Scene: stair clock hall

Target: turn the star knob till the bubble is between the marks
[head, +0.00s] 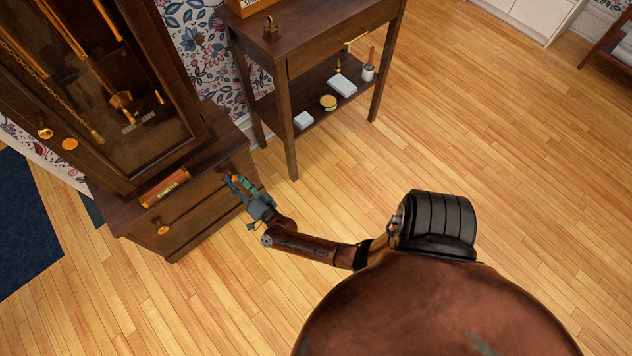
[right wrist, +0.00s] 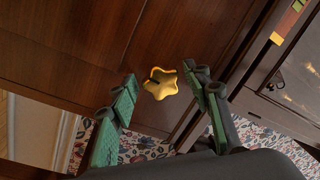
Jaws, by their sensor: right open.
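The gold star knob (right wrist: 160,83), with a small dark mark, sits on dark brown wood in the right wrist view. It appears between and beyond the two green fingers of my right gripper (right wrist: 166,97), with visible gaps. My right gripper (head: 239,186) is open at the right part of the clock base's front in the head view, where it hides this knob. A red-orange bar with lettering, apparently the level (head: 165,187), lies on the base's ledge; part of it shows in the right wrist view (right wrist: 290,20). I cannot make out its bubble or marks. My left gripper is out of view.
The tall clock (head: 187,70) has a second brass knob (head: 162,228) on its base, at the left. A dark side table (head: 295,45) with small items on its lower shelf stands to the right. The wooden floor (head: 480,130) is open.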

